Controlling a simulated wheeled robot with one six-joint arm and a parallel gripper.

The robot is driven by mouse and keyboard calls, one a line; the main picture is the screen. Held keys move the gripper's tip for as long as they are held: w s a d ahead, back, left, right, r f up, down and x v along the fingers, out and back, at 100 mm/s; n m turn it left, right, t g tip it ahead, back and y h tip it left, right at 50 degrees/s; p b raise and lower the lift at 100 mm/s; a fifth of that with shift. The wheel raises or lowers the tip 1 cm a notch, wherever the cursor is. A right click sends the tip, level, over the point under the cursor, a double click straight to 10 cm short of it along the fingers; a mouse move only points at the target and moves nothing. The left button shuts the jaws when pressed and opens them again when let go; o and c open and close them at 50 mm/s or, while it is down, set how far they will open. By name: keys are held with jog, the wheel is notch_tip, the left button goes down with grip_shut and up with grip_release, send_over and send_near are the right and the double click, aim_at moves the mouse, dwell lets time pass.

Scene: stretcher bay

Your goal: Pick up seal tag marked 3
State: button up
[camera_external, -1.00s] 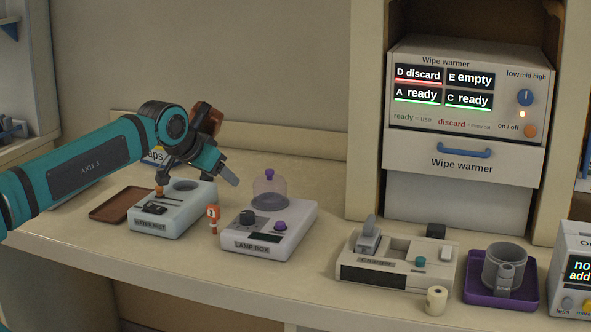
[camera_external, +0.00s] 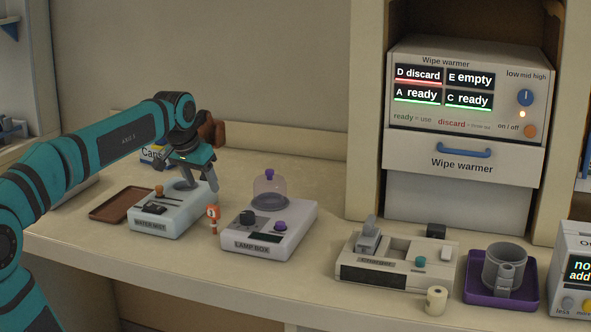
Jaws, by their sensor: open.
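A small orange-red tag (camera_external: 212,212) with a white round face stands upright on the counter, in the gap between the water mist box and the lamp box. Its face bears a mark too small to read for sure. My gripper (camera_external: 187,182) is open and points down above the back of the water mist box (camera_external: 146,226), up and to the left of the tag. Nothing shows between its fingers. The right finger is the nearer one to the tag, and it looks apart from it.
The lamp box (camera_external: 258,244) with a clear dome stands close right of the tag. A brown tray (camera_external: 121,204) lies left. A caps box (camera_external: 153,154) is behind my arm. A charger (camera_external: 375,275), a purple tray (camera_external: 478,291) and a wipe warmer (camera_external: 462,150) are further right.

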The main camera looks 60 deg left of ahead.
aim_at(217, 204)
jog(key=x, duration=1)
jog(key=shift+d+f, duration=0.1)
jog(key=shift+f, duration=0.3)
jog(key=c, duration=1)
jog(key=shift+c, duration=0.2)
